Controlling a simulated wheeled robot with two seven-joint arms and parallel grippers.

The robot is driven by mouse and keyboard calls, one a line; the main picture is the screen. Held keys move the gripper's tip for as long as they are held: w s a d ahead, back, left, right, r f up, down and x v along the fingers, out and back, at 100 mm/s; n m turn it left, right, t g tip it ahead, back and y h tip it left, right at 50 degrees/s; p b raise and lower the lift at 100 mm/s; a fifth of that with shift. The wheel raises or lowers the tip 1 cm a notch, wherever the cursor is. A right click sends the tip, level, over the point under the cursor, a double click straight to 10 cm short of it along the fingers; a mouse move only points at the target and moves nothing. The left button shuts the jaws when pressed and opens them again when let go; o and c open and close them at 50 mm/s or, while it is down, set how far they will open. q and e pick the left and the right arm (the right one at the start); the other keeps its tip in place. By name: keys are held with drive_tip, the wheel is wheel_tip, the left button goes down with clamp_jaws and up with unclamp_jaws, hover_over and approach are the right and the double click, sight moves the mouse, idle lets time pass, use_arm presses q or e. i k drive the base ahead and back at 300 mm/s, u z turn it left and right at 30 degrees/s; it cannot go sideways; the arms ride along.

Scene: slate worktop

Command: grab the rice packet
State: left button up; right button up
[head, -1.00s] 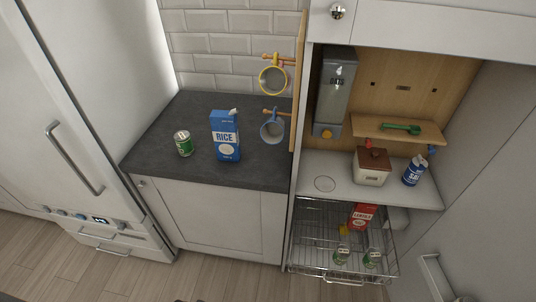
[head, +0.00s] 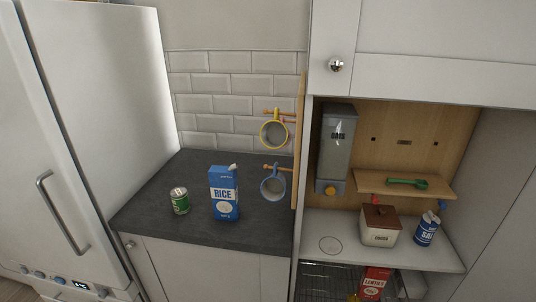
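The rice packet (head: 224,195) is a blue carton with a white "RICE" label. It stands upright on the dark slate worktop (head: 150,218), near the middle, with a small pale spout or torn corner at its top. Neither of my grippers shows in the head view, so nothing is seen touching the packet.
The fridge (head: 80,120) bounds the left side. An open cupboard holds a dispenser (head: 335,150), a lidded canister (head: 380,235) and a salt tin (head: 427,232).

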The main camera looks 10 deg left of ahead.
sight(223, 183)
drive_tip(key=z, duration=1.8)
drive_tip(key=i, duration=0.5)
drive_tip(key=u, duration=1.8)
